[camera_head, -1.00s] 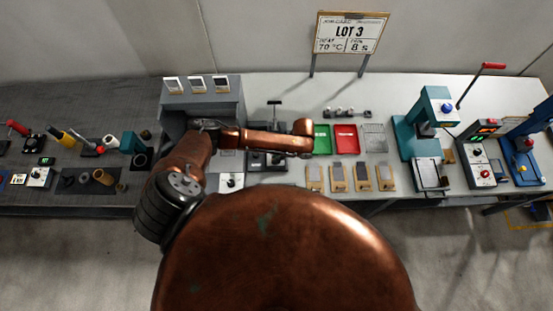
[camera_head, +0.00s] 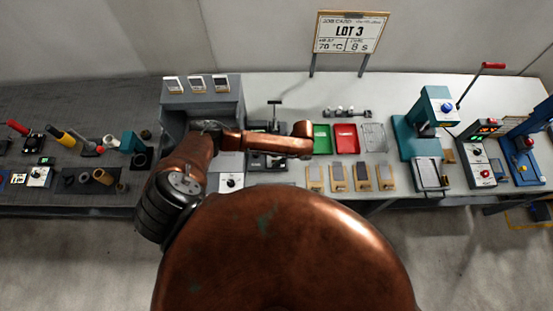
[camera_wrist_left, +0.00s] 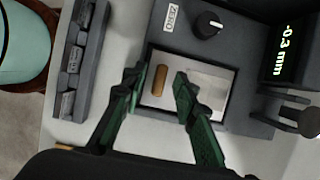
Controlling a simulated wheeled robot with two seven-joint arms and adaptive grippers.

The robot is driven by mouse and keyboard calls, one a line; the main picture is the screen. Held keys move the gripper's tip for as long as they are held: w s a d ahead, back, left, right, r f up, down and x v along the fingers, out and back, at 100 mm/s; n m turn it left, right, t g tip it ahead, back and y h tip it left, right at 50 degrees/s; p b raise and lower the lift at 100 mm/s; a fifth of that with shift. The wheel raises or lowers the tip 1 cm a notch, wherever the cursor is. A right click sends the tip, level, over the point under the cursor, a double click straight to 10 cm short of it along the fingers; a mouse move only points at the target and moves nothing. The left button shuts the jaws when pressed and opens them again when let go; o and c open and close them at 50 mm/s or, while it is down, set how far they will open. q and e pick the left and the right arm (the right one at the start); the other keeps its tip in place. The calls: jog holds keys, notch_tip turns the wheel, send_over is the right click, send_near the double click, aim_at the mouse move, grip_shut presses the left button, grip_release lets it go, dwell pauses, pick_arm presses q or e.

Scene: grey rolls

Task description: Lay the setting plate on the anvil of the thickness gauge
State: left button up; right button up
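In the left wrist view the thickness gauge is a dark grey body with a black knob (camera_wrist_left: 207,25), a ZERO label and a lit display (camera_wrist_left: 288,50) reading -0.3 mm. A flat silver plate (camera_wrist_left: 215,88), apparently the setting plate, lies in a pale-edged rectangle on it. My left gripper (camera_wrist_left: 158,82) is open, one dark green finger on each side of the bar, with gaps showing. A round-topped spindle (camera_wrist_left: 300,115) is to the right; the anvil cannot be made out. My right gripper is not in view.
A dark slotted rack (camera_wrist_left: 80,60) lies left of the gauge in the wrist view. In the head view a green tray (camera_head: 321,139) and a red tray (camera_head: 346,138) lie right of my left arm. A grey cabinet (camera_head: 232,86) stands behind it. A teal press (camera_head: 405,135) is farther right.

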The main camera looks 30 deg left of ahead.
pick_arm(q)
jog(key=b+v, duration=0.1)
jog(key=v, duration=1.1)
